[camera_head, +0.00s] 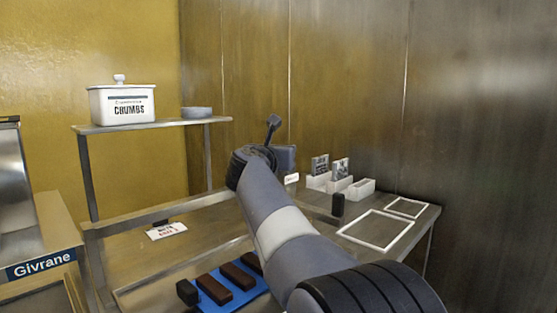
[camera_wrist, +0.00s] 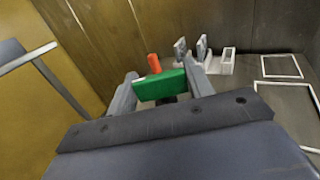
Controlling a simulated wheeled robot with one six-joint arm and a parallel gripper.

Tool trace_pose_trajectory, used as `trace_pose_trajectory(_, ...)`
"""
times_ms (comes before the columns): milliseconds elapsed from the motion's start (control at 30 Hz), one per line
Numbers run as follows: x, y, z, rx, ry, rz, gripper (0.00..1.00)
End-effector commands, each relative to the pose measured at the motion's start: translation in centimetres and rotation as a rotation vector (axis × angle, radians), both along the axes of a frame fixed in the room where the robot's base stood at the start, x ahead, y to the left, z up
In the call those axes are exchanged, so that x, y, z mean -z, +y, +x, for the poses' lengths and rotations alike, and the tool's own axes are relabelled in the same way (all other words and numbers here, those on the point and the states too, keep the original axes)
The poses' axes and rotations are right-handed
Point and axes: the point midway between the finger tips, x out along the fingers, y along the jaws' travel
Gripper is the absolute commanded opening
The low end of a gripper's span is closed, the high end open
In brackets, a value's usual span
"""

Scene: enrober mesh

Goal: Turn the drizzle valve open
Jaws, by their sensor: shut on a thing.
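My gripper (camera_wrist: 160,80) is shut on a green bar (camera_wrist: 158,88), with one finger at each end of it in the wrist view. The bar lies across the gap, slightly tilted. I cannot tell for sure whether it is the handle of the drizzle valve. A small orange upright piece (camera_wrist: 153,63) stands just behind the bar. In the head view my arm reaches over the metal table (camera_head: 205,230), and the green bar and fingers are hidden behind my wrist.
Small white holders with cards (camera_head: 340,170) stand at the table's back right, near white rectangular frames (camera_head: 376,231). A blue mat (camera_head: 240,299) with dark brown bars lies in front. A white crumbs box (camera_head: 122,105) stands on the raised shelf (camera_head: 165,124) at left.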

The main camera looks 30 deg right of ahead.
Motion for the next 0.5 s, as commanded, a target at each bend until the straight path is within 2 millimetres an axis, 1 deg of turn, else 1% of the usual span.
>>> trace_pose_trajectory(33, 0.02, 0.23, 0.27, 0.039, 0.003, 0.001, 0.26)
trace_pose_trajectory(200, -0.24, 0.14, 0.27, 0.193, 0.003, 0.000, 0.26)
trace_pose_trajectory(500, -0.26, 0.05, 0.17, 0.398, 0.002, 0.000, 0.26)
